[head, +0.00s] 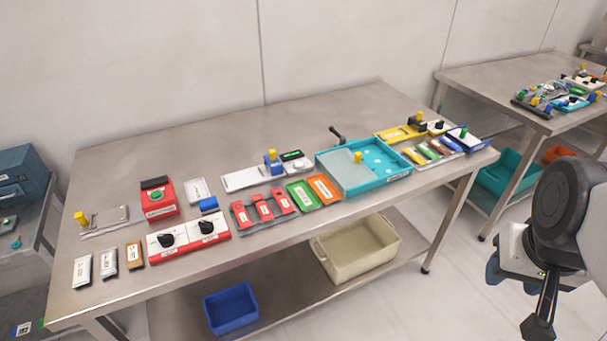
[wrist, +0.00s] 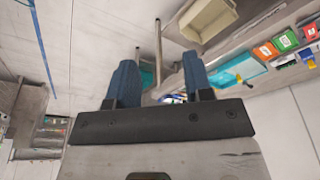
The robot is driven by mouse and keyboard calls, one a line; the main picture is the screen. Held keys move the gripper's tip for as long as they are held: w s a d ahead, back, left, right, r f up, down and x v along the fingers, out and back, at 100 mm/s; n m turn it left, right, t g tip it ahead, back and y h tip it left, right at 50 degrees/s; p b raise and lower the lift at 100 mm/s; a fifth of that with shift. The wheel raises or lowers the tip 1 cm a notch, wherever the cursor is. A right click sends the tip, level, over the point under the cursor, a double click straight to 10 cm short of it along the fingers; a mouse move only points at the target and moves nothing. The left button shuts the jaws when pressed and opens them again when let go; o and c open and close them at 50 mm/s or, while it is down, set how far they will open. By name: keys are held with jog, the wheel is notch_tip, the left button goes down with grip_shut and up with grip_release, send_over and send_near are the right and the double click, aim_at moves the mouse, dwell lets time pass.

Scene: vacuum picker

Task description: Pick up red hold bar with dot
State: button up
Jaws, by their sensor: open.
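Several red bars stand side by side in a grey holder at the middle front of the table in the head view: a left one (head: 241,215), a middle one (head: 262,208) and a right one (head: 284,201). They carry pale labels, too small to show which has a dot. A red piece (wrist: 310,31) also shows at the right edge of the wrist view; I cannot tell which it is. My gripper (wrist: 159,62) is open, with two blue fingers apart and nothing between them. In the head view it hangs at the right, well away from the bars and off the table.
Green (head: 302,195) and orange (head: 324,188) cards lie right of the bars, beside a teal tray (head: 390,178). A red and white two-knob box (head: 188,238) stands to their left. A beige bin (head: 356,250) and blue bin (head: 231,308) sit below. The table's front strip is clear.

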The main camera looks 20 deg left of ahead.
jog(key=w+a+f+n+t+y, duration=0.1)
jog(key=w+a+f+n+t, duration=0.25)
jog(key=w+a+n, duration=0.75)
jog(key=w+a+f+n+t+y, duration=0.2)
jog(key=w+a+f+n, duration=0.3)
jog(key=w+n, duration=0.6)
jog(key=a+f+n+y, duration=0.2)
jog(key=a+f+n, duration=0.2)
jog(key=a+n, duration=0.3)
jog(key=s+a+f+n+t+y, duration=0.1)
jog(key=a+f+n, duration=0.3)
jog(key=a+n, duration=0.4)
jog(key=a+f+n+y, duration=0.3)
jog(key=a+f+n, duration=0.2)
jog(key=a+n, duration=0.3)
jog(key=shift+s+a+t+y, duration=0.1)
jog(key=shift+a+t+y, duration=0.1)
jog(key=shift+a, duration=0.3)
jog(key=shift+s+a+t+y, duration=0.1)
jog(key=shift+a+y, duration=0.1)
jog(key=shift+a, duration=0.3)
jog(key=shift+f, duration=0.1)
